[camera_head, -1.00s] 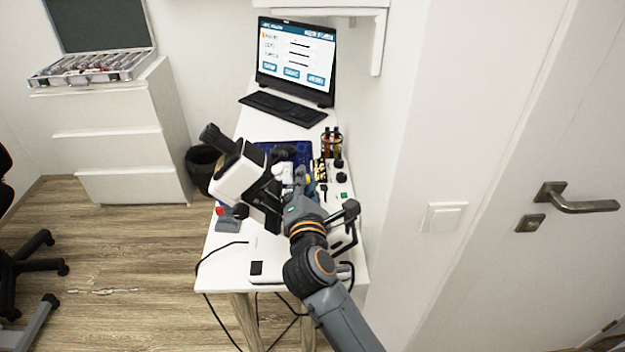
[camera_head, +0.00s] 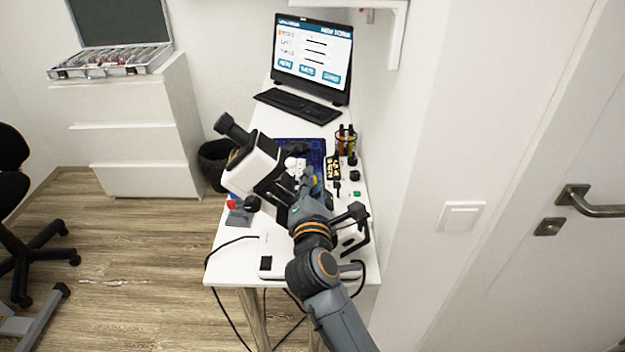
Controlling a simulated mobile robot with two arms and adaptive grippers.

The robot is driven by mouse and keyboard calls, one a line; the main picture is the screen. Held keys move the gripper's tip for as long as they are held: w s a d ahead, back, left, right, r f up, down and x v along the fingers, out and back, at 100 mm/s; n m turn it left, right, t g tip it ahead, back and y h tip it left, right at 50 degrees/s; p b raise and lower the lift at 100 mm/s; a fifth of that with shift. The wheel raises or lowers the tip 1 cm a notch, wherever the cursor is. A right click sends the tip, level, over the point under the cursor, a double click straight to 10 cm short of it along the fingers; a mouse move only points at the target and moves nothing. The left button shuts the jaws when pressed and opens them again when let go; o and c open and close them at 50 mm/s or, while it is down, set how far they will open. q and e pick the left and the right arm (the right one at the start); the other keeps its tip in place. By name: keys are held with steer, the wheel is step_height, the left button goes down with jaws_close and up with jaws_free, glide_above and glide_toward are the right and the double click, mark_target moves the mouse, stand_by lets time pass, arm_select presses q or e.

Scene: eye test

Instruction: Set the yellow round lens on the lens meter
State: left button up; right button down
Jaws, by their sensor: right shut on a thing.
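The white and black device with an eyepiece (camera_head: 257,163), which looks like the lens meter, stands tilted on the left side of the white desk. My right gripper (camera_head: 304,176) is just right of it, over the desk, at the end of the arm from the lower right. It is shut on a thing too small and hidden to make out. I cannot pick out the yellow round lens. Whether the gripper touches the device cannot be told. My left gripper is not in view.
The white desk (camera_head: 235,258) holds a blue mat (camera_head: 312,148), a laptop (camera_head: 312,55), a keyboard (camera_head: 297,105), a holder with pens or tools (camera_head: 346,140) and small black items. A wall bounds it on the right. A dark bin (camera_head: 214,163) stands left.

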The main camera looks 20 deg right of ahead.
steer(key=shift+a+f+b, duration=0.2)
steer(key=shift+f+b, duration=0.25)
steer(key=shift+f, duration=0.15)
stand_by(0.9)
